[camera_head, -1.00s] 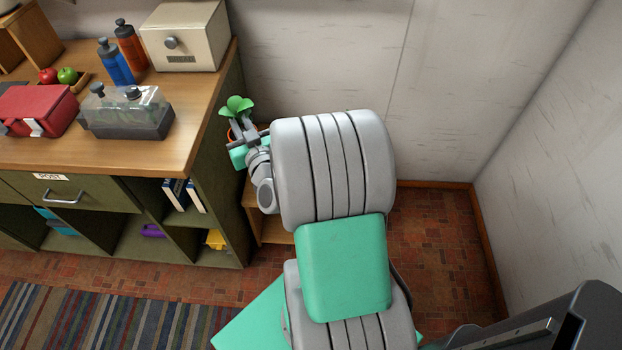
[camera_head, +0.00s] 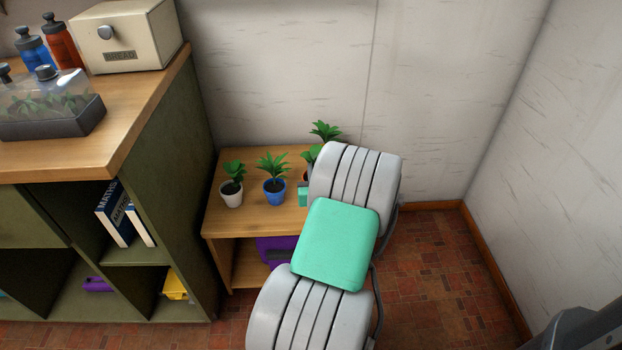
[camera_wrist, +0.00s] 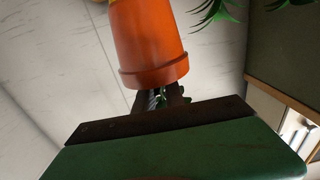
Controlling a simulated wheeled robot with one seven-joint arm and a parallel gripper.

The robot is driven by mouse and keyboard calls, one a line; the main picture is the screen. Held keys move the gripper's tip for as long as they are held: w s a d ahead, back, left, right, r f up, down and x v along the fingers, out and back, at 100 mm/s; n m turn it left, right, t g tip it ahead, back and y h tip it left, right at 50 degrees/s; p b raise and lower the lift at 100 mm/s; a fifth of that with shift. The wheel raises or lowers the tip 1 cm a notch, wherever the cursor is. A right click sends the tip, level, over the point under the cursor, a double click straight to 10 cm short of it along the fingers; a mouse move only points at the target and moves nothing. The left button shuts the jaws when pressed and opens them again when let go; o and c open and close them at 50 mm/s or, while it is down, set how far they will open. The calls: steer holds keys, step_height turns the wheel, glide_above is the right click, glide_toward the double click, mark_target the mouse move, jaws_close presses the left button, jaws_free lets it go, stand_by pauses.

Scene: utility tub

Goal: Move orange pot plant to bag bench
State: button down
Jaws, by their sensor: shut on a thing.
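The orange pot plant (camera_wrist: 150,45) fills the upper middle of the wrist view, appearing inverted with its rim low. My gripper (camera_wrist: 163,97) is shut on it near the rim; the exact contact is unclear. In the head view, green leaves (camera_head: 311,156) and a sliver of orange show beside my arm, which hides most of the pot and my gripper. The low wooden bench (camera_head: 218,220) stands against the wall, with a purple bag (camera_head: 275,250) on its lower shelf. The held plant is over the bench's right part; whether it touches the top is hidden.
A white pot plant (camera_head: 231,198) and a blue pot plant (camera_head: 274,190) stand on the bench's left and middle. Another plant (camera_head: 325,131) shows at the back right, its pot hidden. The tall green cabinet (camera_head: 165,190) borders the bench on the left. Bare floor (camera_head: 425,270) lies right.

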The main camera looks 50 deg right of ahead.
steer(key=shift+w+d+f+b, duration=0.6)
steer(key=shift+d+f, duration=0.55)
steer(key=shift+f, duration=0.55)
steer(key=shift+w+d+f+b, duration=0.45)
steer(key=shift+w+d+f, duration=0.5)
steer(key=shift+f, duration=0.75)
steer(key=shift+w+d+f+b, duration=0.55)
steer(key=shift+d+f, duration=0.75)
steer(key=shift+f, duration=0.4)
steer(key=shift+f, duration=0.2)
steer(key=c, duration=1.4)
jaws_free()
